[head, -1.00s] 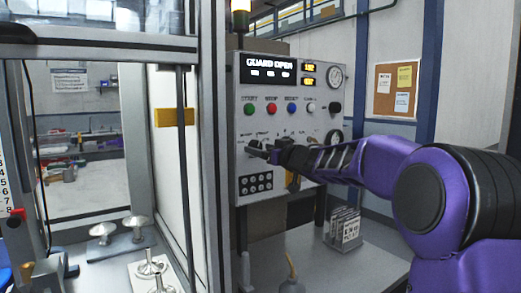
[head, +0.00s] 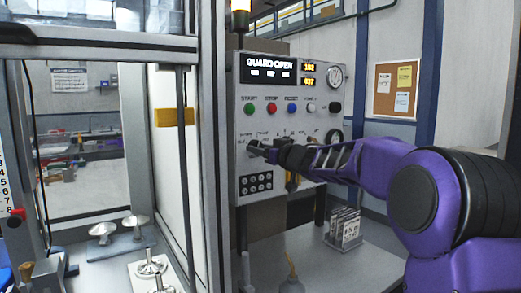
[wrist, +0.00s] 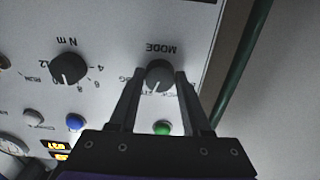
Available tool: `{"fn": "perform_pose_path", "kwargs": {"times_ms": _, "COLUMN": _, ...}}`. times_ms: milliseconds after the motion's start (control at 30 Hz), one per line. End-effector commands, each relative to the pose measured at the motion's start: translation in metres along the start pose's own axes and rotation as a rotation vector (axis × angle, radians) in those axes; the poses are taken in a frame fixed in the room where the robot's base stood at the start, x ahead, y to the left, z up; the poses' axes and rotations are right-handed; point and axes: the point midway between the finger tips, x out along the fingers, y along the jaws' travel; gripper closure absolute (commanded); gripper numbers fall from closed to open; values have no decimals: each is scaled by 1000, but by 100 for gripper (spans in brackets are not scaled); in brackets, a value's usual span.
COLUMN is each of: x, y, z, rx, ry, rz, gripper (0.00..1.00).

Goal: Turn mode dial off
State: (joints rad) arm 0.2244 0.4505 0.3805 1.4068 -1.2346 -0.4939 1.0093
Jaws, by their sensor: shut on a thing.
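The mode dial (wrist: 159,74) is a round black knob with a pale pointer line, under the upside-down label MODE in the wrist view. My gripper (wrist: 157,76) has one finger on each side of it and is shut on it. The pointer line runs down in the picture, slightly left. The position marks around the dial are partly hidden by the fingers. In the head view my gripper (head: 256,148) reaches the left part of the control panel (head: 321,172) and hides most of the dial.
A second black dial marked N m (wrist: 68,69) is beside the mode dial. The green button (head: 249,109), red button (head: 271,108) and blue button (head: 292,107) sit above my gripper.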

Motion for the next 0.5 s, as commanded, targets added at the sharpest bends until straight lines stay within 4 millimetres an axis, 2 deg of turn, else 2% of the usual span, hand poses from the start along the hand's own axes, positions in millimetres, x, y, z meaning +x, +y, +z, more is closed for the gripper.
{"fn": "perform_pose_path", "kwargs": {"times_ms": 267, "x": 0, "y": -1, "z": -1, "rx": -62, "ry": 0, "rz": -2, "gripper": 100}}
{"fn": "perform_pose_path", "kwargs": {"times_ms": 500, "x": 0, "y": 0, "z": -2, "rx": -224, "ry": 1, "rz": -2, "gripper": 100}}
